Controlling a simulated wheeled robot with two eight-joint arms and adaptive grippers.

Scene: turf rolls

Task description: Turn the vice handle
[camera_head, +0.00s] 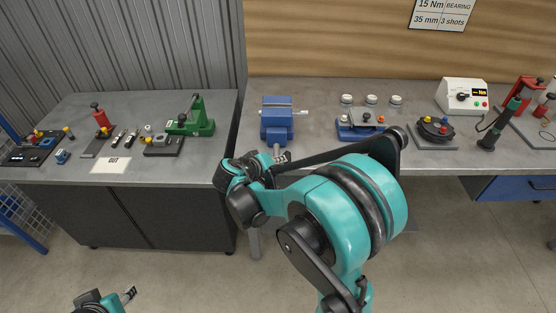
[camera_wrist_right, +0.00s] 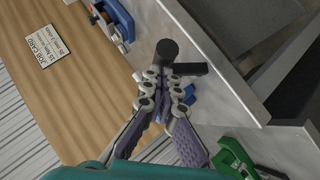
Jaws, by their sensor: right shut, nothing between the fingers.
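The blue vice (camera_head: 277,120) stands near the front edge of the bench, with a pale bar (camera_head: 299,112) sticking out to its right. My right gripper (camera_head: 284,157) is low at the vice's front, by the bench edge. In the right wrist view its fingers (camera_wrist_right: 168,78) are shut and empty. A dark round knob (camera_wrist_right: 168,49) and a short dark bar (camera_wrist_right: 190,69) show right at the fingertips; I cannot tell whether they touch. Blue parts of the vice (camera_wrist_right: 190,96) show behind the fingers, which hide most of it. My left gripper (camera_head: 128,294) is at the lower left, away from the benches.
A green press (camera_head: 192,122) is on the left bench. The bench surface between the vice and the blue fixture is clear.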

